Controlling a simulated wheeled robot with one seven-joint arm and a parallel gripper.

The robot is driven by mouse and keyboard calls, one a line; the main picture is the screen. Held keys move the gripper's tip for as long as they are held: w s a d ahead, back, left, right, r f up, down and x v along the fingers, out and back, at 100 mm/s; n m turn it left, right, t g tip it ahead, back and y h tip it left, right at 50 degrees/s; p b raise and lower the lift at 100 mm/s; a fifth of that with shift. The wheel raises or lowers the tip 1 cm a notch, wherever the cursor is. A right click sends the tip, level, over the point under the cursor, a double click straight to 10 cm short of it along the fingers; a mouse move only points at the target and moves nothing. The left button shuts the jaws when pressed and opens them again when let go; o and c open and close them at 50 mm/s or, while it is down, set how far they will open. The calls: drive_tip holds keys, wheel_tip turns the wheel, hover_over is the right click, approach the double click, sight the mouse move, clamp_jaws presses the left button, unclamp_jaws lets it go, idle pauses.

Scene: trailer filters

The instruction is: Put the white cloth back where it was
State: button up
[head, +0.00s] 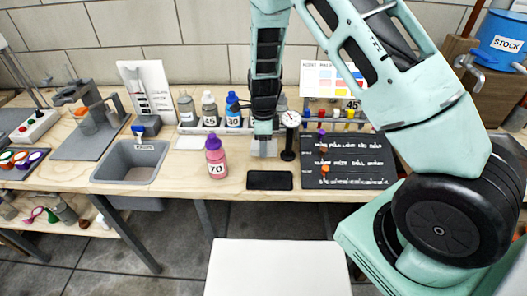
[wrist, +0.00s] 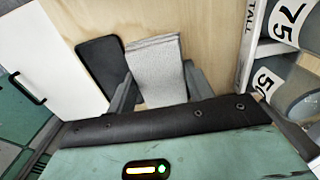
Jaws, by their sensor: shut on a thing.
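The white cloth (wrist: 156,62), a folded pale grey-white piece, lies between the two fingers of my gripper (wrist: 160,88) in the wrist view, and the fingers are shut on it. In the head view the cloth (head: 264,148) shows as a small pale patch below my gripper (head: 263,130), over the wooden table between the pink bottle and the dial gauge. I cannot tell whether its lower side touches the table. My arm and gripper hide part of the cloth.
The pink bottle (head: 216,158) stands left of the cloth and the dial gauge (head: 289,137) right. A black flat pad (head: 269,181) lies in front. Numbered bottles (head: 209,110) line the back. A grey bin (head: 131,163) is at left, a blackboard (head: 347,158) at right.

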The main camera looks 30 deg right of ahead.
sight(264, 160)
drive_tip(key=shift+f, duration=2.15)
drive_tip(key=shift+f, duration=0.15)
drive_tip(key=o, duration=0.9)
drive_tip(key=shift+o, duration=0.2)
